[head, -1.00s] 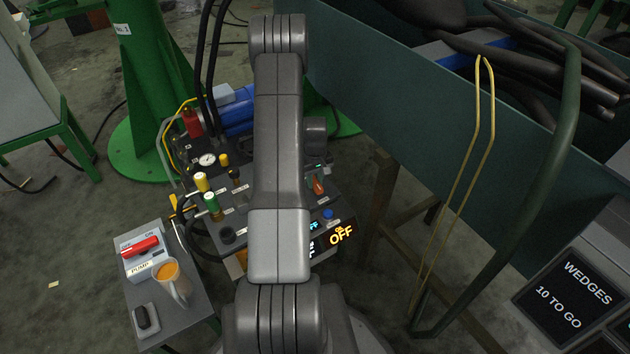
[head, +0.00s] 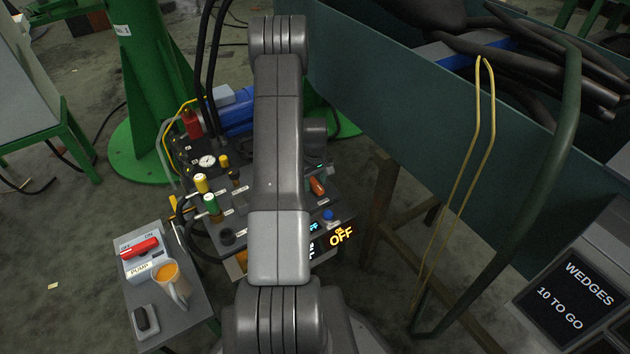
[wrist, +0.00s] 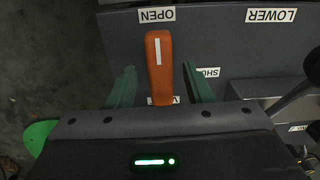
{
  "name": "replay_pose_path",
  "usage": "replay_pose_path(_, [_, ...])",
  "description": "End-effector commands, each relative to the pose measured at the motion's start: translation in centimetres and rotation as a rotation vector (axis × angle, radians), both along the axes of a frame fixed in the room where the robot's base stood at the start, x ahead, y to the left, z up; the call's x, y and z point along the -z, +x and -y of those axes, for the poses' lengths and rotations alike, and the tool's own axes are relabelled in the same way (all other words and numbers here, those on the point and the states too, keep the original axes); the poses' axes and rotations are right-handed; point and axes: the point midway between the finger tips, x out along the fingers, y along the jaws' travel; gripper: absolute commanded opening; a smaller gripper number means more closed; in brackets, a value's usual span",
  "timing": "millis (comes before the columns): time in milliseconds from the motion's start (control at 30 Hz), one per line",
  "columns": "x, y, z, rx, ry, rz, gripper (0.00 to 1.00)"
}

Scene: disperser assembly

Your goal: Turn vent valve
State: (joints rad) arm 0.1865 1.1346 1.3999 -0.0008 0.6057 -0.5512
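The vent valve handle (wrist: 160,62) is an orange lever with a white stripe. In the wrist view its upper end points to the OPEN label (wrist: 156,15). A SHUT label (wrist: 208,73), partly covered, is to its right. My gripper (wrist: 158,68) has its two green fingers on either side of the handle, with a gap on each side. It is open and not clamped on it. In the head view the orange handle (head: 317,187) shows right of my arm, slanting on the panel. My fingers cannot be made out there.
The control panel (head: 286,208) carries other knobs and an OFF display (head: 341,235). At lower left, a small table holds a red pump switch (head: 139,247) and a mug (head: 172,284). A teal bin (head: 400,90) stands right, with a tongs-like yellow rod (head: 463,170) against it.

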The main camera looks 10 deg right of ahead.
Motion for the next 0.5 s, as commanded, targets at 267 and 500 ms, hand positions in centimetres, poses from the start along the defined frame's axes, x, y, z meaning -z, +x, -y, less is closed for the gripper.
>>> replay_pose_path(267, [-0.4, 0.0, 0.0, 0.001, 0.001, 0.0, 0.45])
replay_pose_path(500, [-4.6, 0.1, 0.0, 0.001, -0.001, 0.004, 0.45])
